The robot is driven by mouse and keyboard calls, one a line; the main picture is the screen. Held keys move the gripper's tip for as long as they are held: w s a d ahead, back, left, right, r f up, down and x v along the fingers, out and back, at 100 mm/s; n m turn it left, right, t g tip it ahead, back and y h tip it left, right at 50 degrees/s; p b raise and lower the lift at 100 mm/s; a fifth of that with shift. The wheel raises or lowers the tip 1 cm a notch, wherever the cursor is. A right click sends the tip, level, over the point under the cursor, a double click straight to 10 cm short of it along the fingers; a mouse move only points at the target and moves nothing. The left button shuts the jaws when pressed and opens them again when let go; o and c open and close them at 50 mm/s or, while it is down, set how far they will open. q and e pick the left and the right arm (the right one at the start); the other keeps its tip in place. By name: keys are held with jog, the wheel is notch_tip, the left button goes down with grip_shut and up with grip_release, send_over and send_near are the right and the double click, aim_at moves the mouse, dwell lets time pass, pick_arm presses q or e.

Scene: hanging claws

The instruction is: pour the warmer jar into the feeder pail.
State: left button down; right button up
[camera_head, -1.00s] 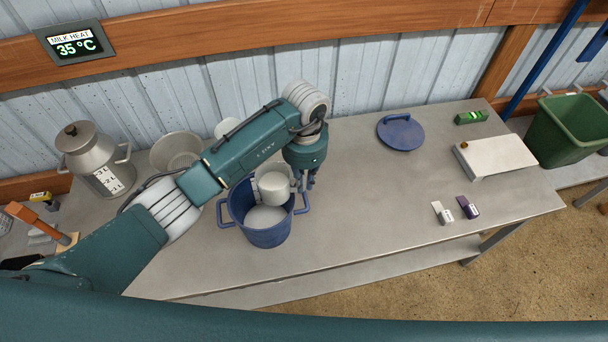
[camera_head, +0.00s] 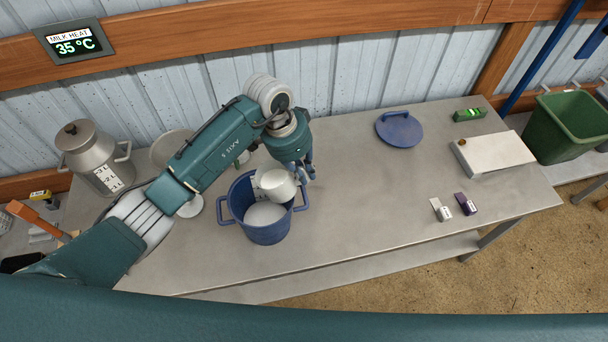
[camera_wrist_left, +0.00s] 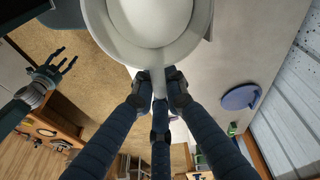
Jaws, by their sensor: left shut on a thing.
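The white jar (camera_head: 278,186) hangs over the blue feeder pail (camera_head: 268,236), tilted with its mouth toward the left. My left gripper (camera_head: 302,172) is shut on the jar's handle at the right of the pail. In the left wrist view the jar (camera_wrist_left: 150,50) fills the top middle, with the left fingers (camera_wrist_left: 160,88) closed around its handle. White milk lies inside the pail. I cannot make out a stream between jar and pail. My right gripper (camera_wrist_left: 50,72) shows in the left wrist view with its fingers spread, empty.
A steel milk can (camera_head: 92,155) stands at the back left. A wall display (camera_head: 75,43) reads 35 °C. The table's front middle is clear.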

pick_arm(q)
jog(key=shift+r, duration=0.25)
jog(key=shift+d+r+h, duration=0.1)
jog(key=shift+h, duration=0.3)
jog(key=shift+r+h, duration=0.3)
pick_arm(e)
jog(key=shift+a, duration=0.2)
jog(key=shift+a, duration=0.15)
pick_arm(q)
jog(key=shift+r, duration=0.1)
jog(key=shift+a+r+h, duration=0.2)
jog(key=shift+r+h, duration=0.15)
jog(key=shift+h, duration=0.25)
pick_arm(e)
jog(key=shift+d, duration=0.25)
